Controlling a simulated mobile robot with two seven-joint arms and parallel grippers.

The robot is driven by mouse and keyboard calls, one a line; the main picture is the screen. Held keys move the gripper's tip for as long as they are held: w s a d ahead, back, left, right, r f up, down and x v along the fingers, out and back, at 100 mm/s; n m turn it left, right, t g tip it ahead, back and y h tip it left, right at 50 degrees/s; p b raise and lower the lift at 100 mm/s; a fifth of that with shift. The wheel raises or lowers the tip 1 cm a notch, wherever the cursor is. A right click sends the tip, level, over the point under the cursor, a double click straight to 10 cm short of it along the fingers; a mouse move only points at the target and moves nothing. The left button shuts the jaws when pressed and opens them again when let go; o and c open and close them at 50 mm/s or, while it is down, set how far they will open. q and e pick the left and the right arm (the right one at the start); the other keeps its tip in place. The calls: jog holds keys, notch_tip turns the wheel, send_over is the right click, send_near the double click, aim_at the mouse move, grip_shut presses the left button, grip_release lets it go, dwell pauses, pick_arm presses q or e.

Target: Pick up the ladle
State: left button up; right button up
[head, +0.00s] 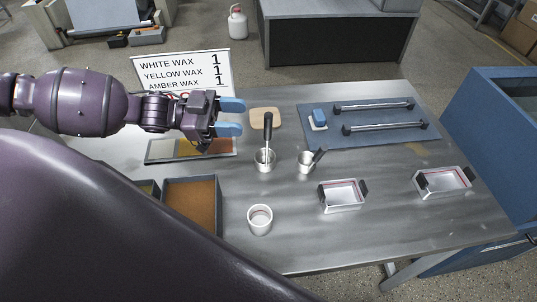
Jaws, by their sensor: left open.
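A ladle (268,132) with a dark upper handle stands nearly upright in a small metal cup (264,160) near the middle of the table. Its lower end is hidden inside the cup. My left gripper (232,118), with blue fingertips, is open and empty. It is to the left of the ladle's handle and apart from it in the picture. My right gripper is not in view.
A wax sign (180,68) stands behind my arm.

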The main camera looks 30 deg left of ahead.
pick_arm(q)
jog(key=d, duration=0.2)
send_over(266, 140)
jog(key=d, duration=0.2)
jog(key=shift+w+d+f+p, duration=0.1)
jog(key=shift+w+f+p, duration=0.2)
jog(key=shift+p, duration=0.15)
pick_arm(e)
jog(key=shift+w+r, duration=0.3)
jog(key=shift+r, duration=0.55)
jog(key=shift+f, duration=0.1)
pick_arm(q)
jog(key=shift+c, duration=0.7)
grip_shut()
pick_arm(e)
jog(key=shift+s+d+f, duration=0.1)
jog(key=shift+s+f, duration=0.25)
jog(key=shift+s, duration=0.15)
